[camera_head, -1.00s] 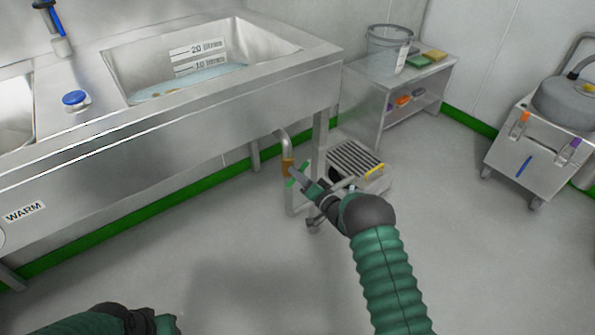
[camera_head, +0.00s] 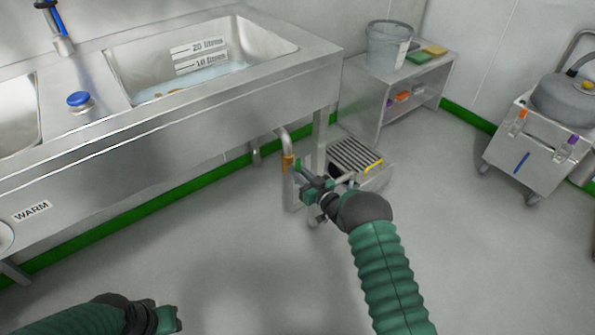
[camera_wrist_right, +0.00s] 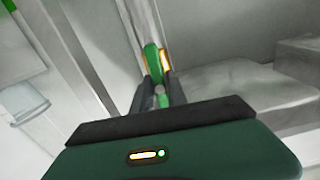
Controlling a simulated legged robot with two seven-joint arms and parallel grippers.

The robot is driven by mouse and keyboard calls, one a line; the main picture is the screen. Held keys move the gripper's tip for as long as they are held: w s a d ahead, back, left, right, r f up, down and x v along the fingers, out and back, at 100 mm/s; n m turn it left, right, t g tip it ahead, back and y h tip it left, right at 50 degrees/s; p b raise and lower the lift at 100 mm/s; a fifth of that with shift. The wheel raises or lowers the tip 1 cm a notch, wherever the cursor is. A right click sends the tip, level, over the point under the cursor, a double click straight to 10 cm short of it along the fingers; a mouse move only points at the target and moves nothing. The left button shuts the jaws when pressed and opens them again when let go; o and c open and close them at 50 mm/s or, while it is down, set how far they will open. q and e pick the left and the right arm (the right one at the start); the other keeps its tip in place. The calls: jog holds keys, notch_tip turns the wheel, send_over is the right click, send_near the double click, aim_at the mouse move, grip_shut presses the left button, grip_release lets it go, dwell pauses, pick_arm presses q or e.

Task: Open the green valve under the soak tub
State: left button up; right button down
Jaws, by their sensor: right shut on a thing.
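The soak tub (camera_head: 118,75) is a steel basin with a litre scale and some water in it. Under its right end a pipe comes down to a brass-coloured valve body (camera_head: 288,163). The green valve handle (camera_head: 298,166) shows beside the brass, partly hidden by my right gripper (camera_head: 308,184). In the right wrist view the green handle (camera_wrist_right: 151,58) sits between the two dark fingers of my right gripper (camera_wrist_right: 158,84), which is shut on it. My left gripper (camera_head: 172,318) is at the bottom left, away from the tub; its fingers are too unclear to read.
A low step (camera_head: 355,156) with a grooved top stands just behind my right gripper. A steel shelf (camera_head: 362,100) holds a bucket (camera_head: 388,48) and sponges. A wheeled cart (camera_head: 527,150) stands at the right. The floor in front is clear.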

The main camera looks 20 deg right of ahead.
jog(key=shift+s+f+n, duration=0.15)
jog(key=shift+f+n, duration=0.25)
jog(key=shift+n, duration=0.1)
jog(key=c, duration=1.5)
grip_release()
jog(key=shift+o, duration=0.9)
jog(key=shift+r, duration=0.2)
jog(key=shift+s+d+r+p, duration=0.15)
jog(key=shift+p, duration=0.15)
jog(key=p+v, duration=0.6)
jog(key=v, duration=1)
jog(key=shift+s, duration=0.2)
